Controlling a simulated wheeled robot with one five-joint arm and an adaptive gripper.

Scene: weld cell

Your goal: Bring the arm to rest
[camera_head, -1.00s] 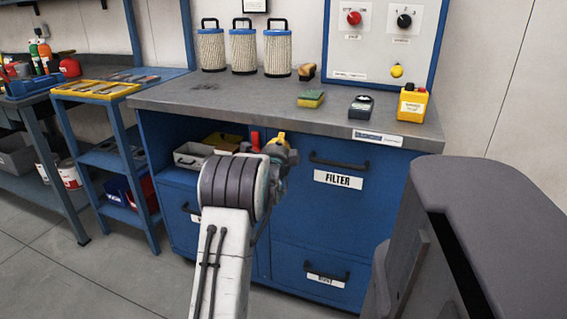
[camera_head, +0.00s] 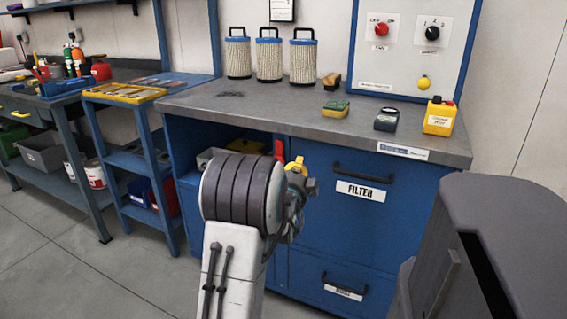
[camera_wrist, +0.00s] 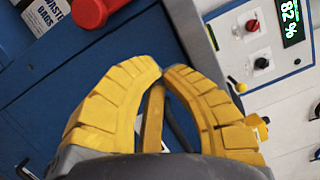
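My arm shows in the head view, its rounded grey joint in front of the blue cabinet (camera_head: 330,225). My gripper (camera_head: 298,166) is mostly hidden behind that joint, with a bit of yellow finger showing. In the wrist view the two yellow fingers of my gripper (camera_wrist: 162,71) curve together and their tips meet or nearly meet. No held object is clear between them; a narrow yellow bar shows behind the gap, and I cannot tell what it is.
The grey worktop (camera_head: 250,112) carries several items: filters (camera_head: 269,60), a sponge (camera_head: 336,108), a dark device (camera_head: 387,119) and a yellow container (camera_head: 439,116). A control panel (camera_head: 410,50) stands behind. A blue shelf rack (camera_head: 128,160) is left. Floor is clear at lower left.

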